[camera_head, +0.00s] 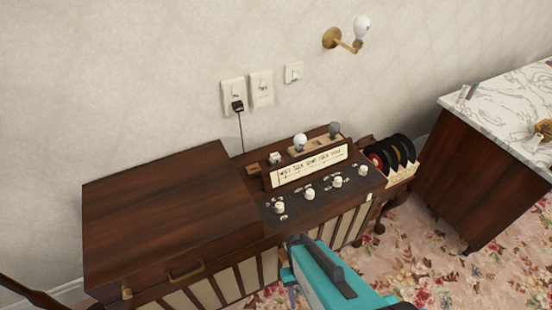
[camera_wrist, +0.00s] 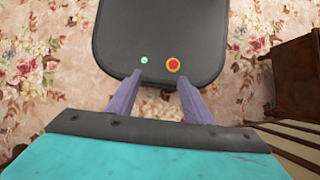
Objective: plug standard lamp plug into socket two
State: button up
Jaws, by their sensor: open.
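Socket two (camera_head: 262,88) is a cream wall plate marked "Two", with nothing plugged into it. Left of it, another cream socket plate (camera_head: 230,90) holds a black plug (camera_head: 237,105), whose dark cord runs down behind the cabinet. I cannot tell whether this is the standard lamp plug. No standard lamp is recognisable in view.
A dark wooden cabinet (camera_head: 165,210) with knobs and a lettered panel (camera_head: 312,166) stands below the sockets. A small wall plate (camera_head: 293,72) and a brass wall lamp (camera_head: 345,38) are to the right. Records (camera_head: 393,153) and a marble-topped unit (camera_head: 505,105) stand at right. Floral carpet is clear between.

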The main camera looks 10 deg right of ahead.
aim_at(275, 158)
jog(key=z, duration=0.2)
jog(key=k, duration=1.75)
jog(key=u, duration=0.25)
jog(key=i, duration=1)
jog(key=u, duration=0.05)
